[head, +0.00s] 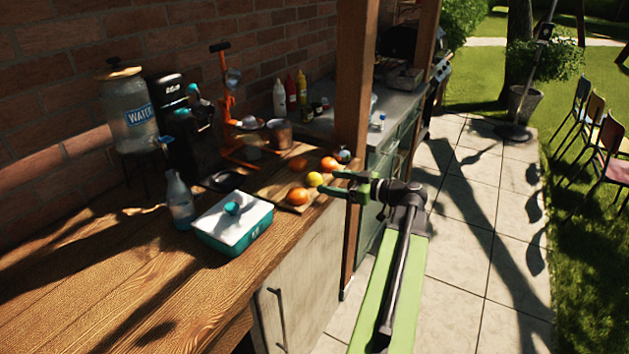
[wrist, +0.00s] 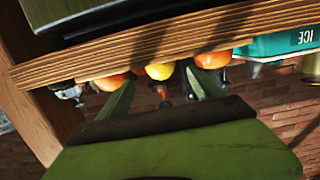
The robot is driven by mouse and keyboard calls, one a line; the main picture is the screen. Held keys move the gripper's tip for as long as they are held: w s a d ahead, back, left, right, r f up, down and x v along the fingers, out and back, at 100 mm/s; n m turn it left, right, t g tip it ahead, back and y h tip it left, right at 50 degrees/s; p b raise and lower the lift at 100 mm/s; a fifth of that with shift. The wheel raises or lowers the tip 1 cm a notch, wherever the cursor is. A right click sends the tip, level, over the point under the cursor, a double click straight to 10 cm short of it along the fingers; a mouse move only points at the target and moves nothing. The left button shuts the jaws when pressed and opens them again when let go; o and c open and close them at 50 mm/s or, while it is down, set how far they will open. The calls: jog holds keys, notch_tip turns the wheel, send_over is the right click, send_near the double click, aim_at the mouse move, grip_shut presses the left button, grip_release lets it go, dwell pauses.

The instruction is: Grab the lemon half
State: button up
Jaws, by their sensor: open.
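The lemon half (head: 315,179) is a small yellow round shape on a cutting board near the counter's right edge. In the wrist view it shows as a yellow dome (wrist: 159,71) just past my fingertips, between them. My gripper (head: 328,183) is open and empty beside the lemon's right side, at the counter edge. In the wrist view its two green fingers (wrist: 158,79) are spread apart. I cannot tell whether they touch the lemon. An orange fruit (head: 297,196) sits close in front of it, and another (head: 329,164) just behind it.
The wooden cutting board (head: 286,207) lies on the wooden counter (head: 130,275). A teal ice box with white lid (head: 232,243), a water bottle (head: 180,200) and an orange juicer press (head: 226,105) stand to the left. A wooden post (head: 352,90) rises close behind my gripper. Paving to the right is open.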

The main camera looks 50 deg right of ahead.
aim_at(321, 180)
jog(key=x, duration=0.4)
jog(key=shift+w+a+f+b, duration=0.1)
jog(key=shift+w+f+b, duration=0.1)
jog(key=shift+b, duration=0.1)
jog(key=shift+r, duration=0.1)
jog(key=c, duration=1.5)
notch_tip(321, 180, up, 5)
jog(key=p, duration=0.4)
jog(key=shift+p, duration=0.4)
jog(key=s+r+p, duration=0.2)
jog(key=s, duration=0.2)
jog(key=s+r+p, duration=0.2)
jog(key=s, duration=0.1)
jog(key=s+d+r+p, duration=0.1)
jog(key=s+r+p, duration=0.1)
jog(key=s, duration=0.2)
jog(key=shift+s, duration=0.35)
